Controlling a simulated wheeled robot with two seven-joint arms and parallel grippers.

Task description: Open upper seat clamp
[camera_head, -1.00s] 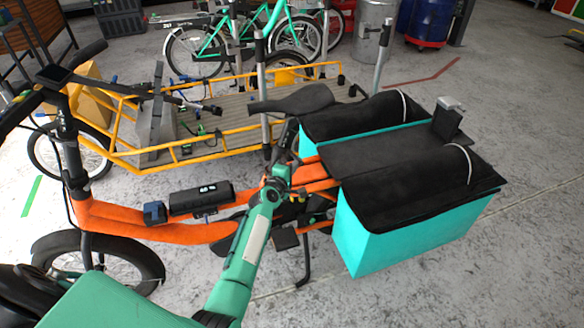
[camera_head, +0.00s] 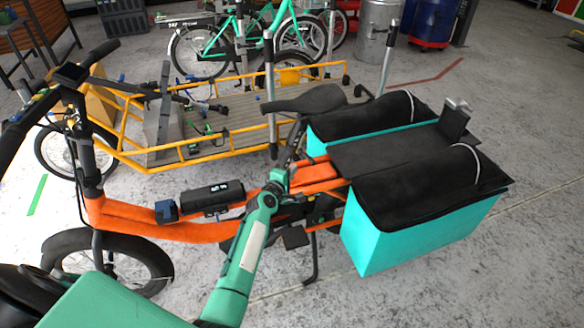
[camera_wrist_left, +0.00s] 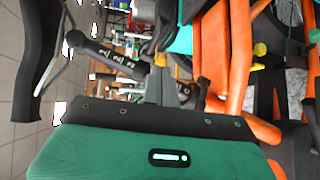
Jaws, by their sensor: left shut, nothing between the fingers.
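The orange cargo bike (camera_head: 150,222) stands across the head view with its black saddle (camera_head: 312,99) above the seat post. The upper seat clamp is too small and covered to make out in the head view. My left gripper (camera_head: 283,174) is at the seat post, just below the saddle and beside the orange frame. It is shut and empty. The left wrist view shows the saddle (camera_wrist_left: 38,60) at the left, a dark marked post (camera_wrist_left: 108,56) and the orange frame tubes (camera_wrist_left: 232,65). Whether the gripper touches the clamp cannot be told. My right gripper is not in view.
Turquoise panniers with black covers (camera_head: 425,190) hang at the bike's rear, right of my gripper. A yellow-framed cargo bike (camera_head: 225,132) stands close behind. A green bike and metal drums are farther back. The floor at the right is clear.

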